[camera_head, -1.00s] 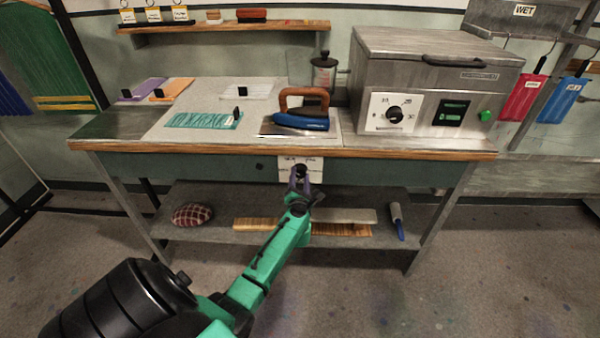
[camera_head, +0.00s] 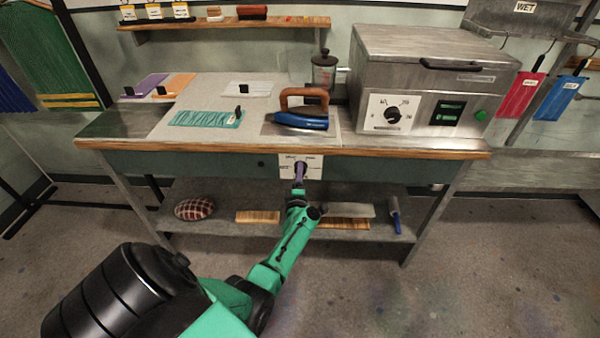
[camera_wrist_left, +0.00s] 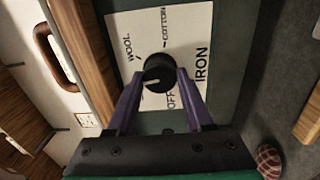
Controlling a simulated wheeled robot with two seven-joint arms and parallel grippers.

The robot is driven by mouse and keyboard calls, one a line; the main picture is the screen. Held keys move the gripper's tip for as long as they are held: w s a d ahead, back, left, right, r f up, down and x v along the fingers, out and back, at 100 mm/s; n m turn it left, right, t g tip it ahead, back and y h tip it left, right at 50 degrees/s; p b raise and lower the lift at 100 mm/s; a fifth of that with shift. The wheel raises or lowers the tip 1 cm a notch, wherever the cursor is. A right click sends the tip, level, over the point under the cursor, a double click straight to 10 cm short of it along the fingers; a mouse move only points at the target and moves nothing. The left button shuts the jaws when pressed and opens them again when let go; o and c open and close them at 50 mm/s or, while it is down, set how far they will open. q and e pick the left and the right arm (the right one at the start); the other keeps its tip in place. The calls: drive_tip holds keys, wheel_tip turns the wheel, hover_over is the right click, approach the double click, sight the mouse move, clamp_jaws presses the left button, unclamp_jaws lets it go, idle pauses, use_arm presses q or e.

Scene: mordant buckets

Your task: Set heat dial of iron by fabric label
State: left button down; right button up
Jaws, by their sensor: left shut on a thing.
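The iron's heat dial is a black round knob (camera_wrist_left: 158,72) on a white plate (camera_wrist_left: 178,20) marked WOOL, COTTON, OFF and IRON. In the head view the plate (camera_head: 313,172) is on the table's front edge. My left gripper (camera_wrist_left: 158,80) is shut on the knob, one purple finger on each side. A small light mark shows on the knob's lower-left part in the wrist view. The iron (camera_head: 303,120), blue with a brown handle, rests on a plate on the tabletop. A teal pleated cloth (camera_head: 200,118) with a small pale label lies left of it. My right gripper is not in view.
A steel box (camera_head: 432,90) with its own dial stands right of the iron. The lower shelf holds a checked cushion (camera_head: 194,209) and wooden boards.

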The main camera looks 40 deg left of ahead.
use_arm(q)
drive_tip(key=m+p, duration=0.3)
drive_tip(key=m, duration=1.9)
drive_tip(key=shift+r+m+h, duration=0.1)
drive_tip(key=shift+m+h, duration=0.2)
drive_tip(key=shift+c, duration=1.5)
unclamp_jaws()
drive_tip(key=shift+p, duration=0.3)
drive_tip(key=p+v, duration=0.8)
drive_tip(key=v, duration=0.6)
drive_tip(key=shift+s+d, duration=0.2)
